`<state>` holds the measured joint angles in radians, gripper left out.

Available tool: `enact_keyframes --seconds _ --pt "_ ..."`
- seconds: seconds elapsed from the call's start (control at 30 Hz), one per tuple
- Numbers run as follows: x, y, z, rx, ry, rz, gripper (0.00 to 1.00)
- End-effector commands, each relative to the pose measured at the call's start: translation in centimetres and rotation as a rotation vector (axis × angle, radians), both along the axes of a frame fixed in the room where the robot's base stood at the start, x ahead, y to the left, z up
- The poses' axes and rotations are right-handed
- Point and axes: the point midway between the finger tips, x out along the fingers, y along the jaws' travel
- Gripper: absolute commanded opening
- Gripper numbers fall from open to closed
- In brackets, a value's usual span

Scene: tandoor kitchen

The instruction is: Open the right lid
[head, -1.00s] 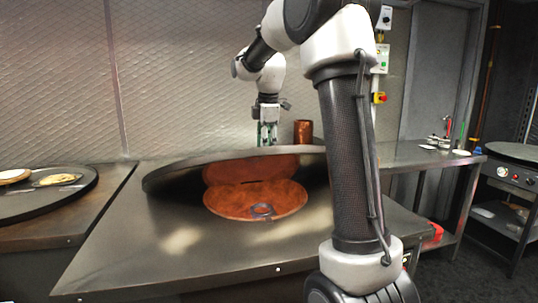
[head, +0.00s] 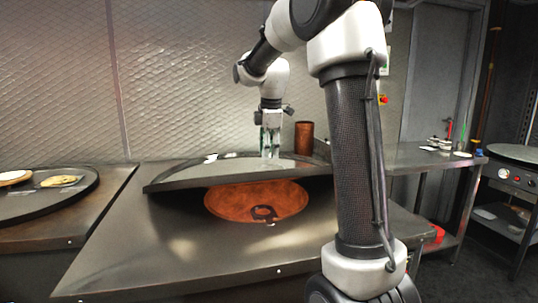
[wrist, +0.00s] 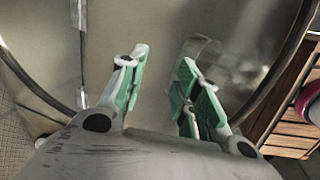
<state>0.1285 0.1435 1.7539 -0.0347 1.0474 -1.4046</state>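The large round grey lid (head: 222,173) is tilted on the dark counter, its front edge raised. Beneath it the copper-coloured opening (head: 225,203) shows, with a dark ring inside. My gripper (head: 270,155) is above the lid's top face, fingers pointing down. In the wrist view my gripper (wrist: 165,60) has its two green-padded fingers apart with nothing held between them. The grey lid surface (wrist: 160,105) lies behind the fingers, with its curved rim to both sides. I cannot tell whether the fingertips touch the lid.
A copper cup (head: 303,138) stands behind the lid, close to my gripper. A dark round plate (head: 30,208) with flatbreads is at the left. A metal side table (head: 405,158) stands at the right. The counter front (head: 170,250) is clear. A slatted wooden surface (wrist: 292,125) shows in the wrist view.

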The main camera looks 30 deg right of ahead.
Motion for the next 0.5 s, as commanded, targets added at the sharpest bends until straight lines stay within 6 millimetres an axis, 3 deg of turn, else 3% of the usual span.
enact_keyframes --seconds 0.5 --pt "1.0 -0.3 3.8 0.001 0.002 0.0 0.32"
